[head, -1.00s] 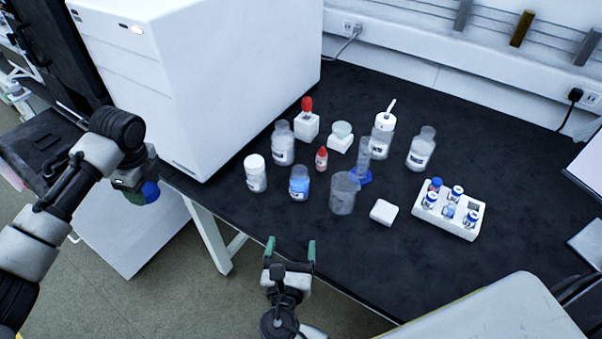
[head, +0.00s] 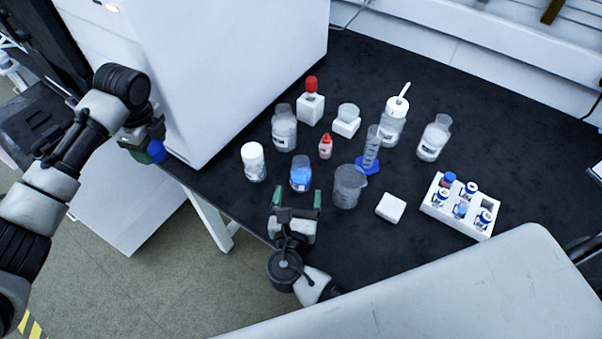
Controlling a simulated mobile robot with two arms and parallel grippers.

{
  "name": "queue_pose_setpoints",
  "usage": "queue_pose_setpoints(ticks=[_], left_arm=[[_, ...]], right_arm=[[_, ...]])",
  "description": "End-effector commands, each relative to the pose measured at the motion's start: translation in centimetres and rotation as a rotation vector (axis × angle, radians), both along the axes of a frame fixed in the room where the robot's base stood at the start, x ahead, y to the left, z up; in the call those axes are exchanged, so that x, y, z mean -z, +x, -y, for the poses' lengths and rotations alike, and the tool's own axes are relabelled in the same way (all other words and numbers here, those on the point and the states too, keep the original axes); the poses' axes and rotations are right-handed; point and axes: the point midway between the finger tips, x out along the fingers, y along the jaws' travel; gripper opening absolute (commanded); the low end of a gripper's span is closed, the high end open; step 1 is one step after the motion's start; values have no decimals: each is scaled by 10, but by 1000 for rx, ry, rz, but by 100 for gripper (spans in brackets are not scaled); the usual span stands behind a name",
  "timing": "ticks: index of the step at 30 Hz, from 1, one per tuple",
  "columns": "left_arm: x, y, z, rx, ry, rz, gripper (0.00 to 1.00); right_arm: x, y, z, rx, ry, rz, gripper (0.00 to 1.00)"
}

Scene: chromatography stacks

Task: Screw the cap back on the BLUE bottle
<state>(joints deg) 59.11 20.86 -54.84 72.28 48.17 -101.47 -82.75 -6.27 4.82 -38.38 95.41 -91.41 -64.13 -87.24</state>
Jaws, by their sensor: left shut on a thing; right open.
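The blue bottle (head: 301,176) is a small clear bottle with blue liquid and a pale label. It stands upright on the black bench near the front edge, with no cap visible on its neck. My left gripper (head: 150,147) is at the left, off the bench front beside the big white instrument. It is shut on a blue cap (head: 156,151), well away from the bottle. My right gripper (head: 297,199) is open and empty at the front edge of the bench. Its two green-tipped fingers point at the bottle, just in front of it; I cannot tell whether they touch it.
A white-capped jar (head: 253,163) stands left of the bottle and a beaker (head: 348,187) right of it. A red dropper bottle (head: 325,146) and a clear bottle (head: 284,130) stand behind. A vial rack (head: 436,209) is at the right. The big white instrument (head: 215,80) fills the back left.

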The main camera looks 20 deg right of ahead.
Motion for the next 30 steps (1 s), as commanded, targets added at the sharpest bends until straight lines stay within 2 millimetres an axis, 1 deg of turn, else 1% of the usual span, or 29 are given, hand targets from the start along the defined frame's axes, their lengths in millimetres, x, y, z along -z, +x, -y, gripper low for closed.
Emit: queue_pose_setpoints(ticks=[1,6,9,17,20,27,30], left_arm=[[-3,0,0,0,0,0,32],[-6,0,0,0,0,0,32],[-6,0,0,0,0,0,32],[-6,0,0,0,0,0,32],[-8,0,0,0,0,0,32],[-16,0,0,0,0,0,32],[-16,0,0,0,0,0,32]], right_arm=[[-2,9,5,1,-2,1,79],[-1,30,14,0,0,0,79],[0,34,16,1,1,0,79],[0,35,17,0,1,0,79],[-1,39,18,1,0,0,79],[-3,72,29,1,-1,0,79],[-2,81,33,0,0,0,79]])
